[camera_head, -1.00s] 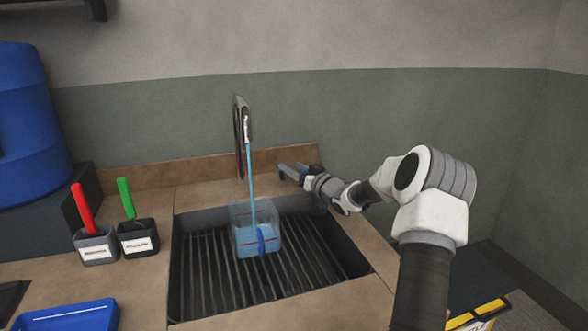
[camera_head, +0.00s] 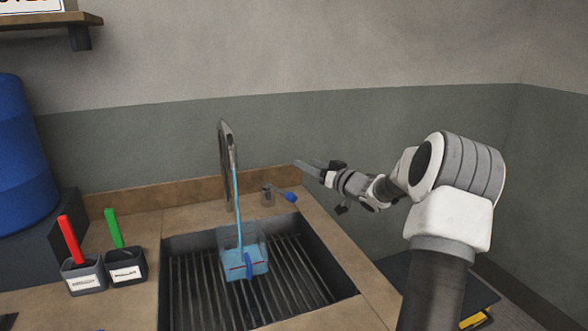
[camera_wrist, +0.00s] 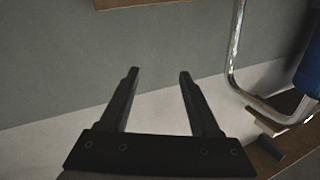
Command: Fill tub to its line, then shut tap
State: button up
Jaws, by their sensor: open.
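A clear tub (camera_head: 262,240) with a red line and a blue handle stands on the slatted sink floor. A thin stream of water (camera_head: 238,205) falls into it from the curved metal tap (camera_head: 227,165). Blue water covers its lower part; its surface looks close to the red line, but I cannot tell exactly. The tap's small metal post (camera_head: 267,194) with a blue lever (camera_head: 289,196) stands at the sink's back right.
Two dark holders with a red handle (camera_head: 70,240) and a green handle (camera_head: 114,228) stand left of the sink (camera_head: 335,268). A blue drum (camera_head: 22,160) is at the far left. A wooden backsplash (camera_head: 185,188) runs behind the counter. Open air surrounds my gripper.

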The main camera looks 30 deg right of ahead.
jog(key=shift+s+d+r, duration=0.6)
jog(key=shift+s, duration=0.15)
